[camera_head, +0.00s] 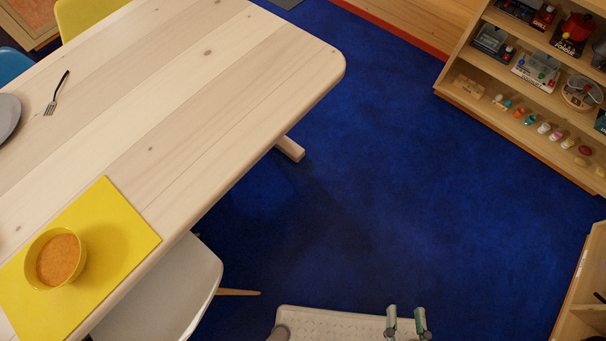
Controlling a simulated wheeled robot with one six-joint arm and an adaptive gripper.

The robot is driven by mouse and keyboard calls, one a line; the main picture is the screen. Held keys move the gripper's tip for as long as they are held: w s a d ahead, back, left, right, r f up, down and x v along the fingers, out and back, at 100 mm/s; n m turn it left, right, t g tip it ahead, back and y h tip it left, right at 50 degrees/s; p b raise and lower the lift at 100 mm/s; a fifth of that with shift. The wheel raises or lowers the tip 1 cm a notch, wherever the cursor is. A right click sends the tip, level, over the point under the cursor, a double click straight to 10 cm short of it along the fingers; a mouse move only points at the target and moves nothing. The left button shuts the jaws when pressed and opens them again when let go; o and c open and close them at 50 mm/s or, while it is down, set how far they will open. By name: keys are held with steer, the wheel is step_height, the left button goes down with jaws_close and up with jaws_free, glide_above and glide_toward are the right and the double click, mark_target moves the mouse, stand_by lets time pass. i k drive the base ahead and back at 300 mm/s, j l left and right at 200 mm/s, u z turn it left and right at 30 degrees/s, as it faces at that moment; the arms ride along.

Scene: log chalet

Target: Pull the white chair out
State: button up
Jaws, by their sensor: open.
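The white chair (165,293) shows at the bottom left, partly under the long side of the wooden table (190,95). Its rounded shell edge sticks out from under the tabletop, and one wooden leg (238,292) points right over the blue floor. The rest of the chair is hidden by the table or cut off by the frame. My gripper (406,318) is at the bottom edge, right of the chair and well apart from it. Its two fingers are spread with nothing between them.
A yellow mat (125,225) with a yellow bowl (43,270) lies on the table, near a fork (56,93) and a grey plate (8,115). A yellow chair (85,14) is at the far side. A stocked shelf (470,95) stands upper right. The blue floor (400,170) between is clear.

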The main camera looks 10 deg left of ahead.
mark_target(169, 303)
steer(key=i+l+z, duration=0.2)
steer(key=i+z, duration=0.2)
steer(key=i+l+z, duration=0.1)
steer(key=i+z, duration=0.3)
steer(key=i+u, duration=0.25)
steer(key=i+l+u, duration=0.3)
steer(key=i+u, duration=0.2)
steer(key=u, duration=0.25)
steer(key=i+l+u, duration=0.1)
steer(key=u, duration=0.35)
steer(key=i+l+u, duration=0.15)
steer(key=u, duration=0.35)
steer(key=i+l+u, duration=0.2)
steer(key=u, duration=0.25)
steer(key=i+l+u, duration=0.1)
steer(key=u, duration=0.4)
steer(key=l+u, duration=0.25)
steer(key=u, duration=0.25)
steer(key=i+l+u, duration=0.1)
steer(key=u, duration=0.4)
steer(key=l+u, duration=0.3)
steer(key=u, duration=0.2)
steer(key=l+u, duration=0.35)
steer(key=k+l+u, duration=0.1)
steer(key=l+u, duration=0.25)
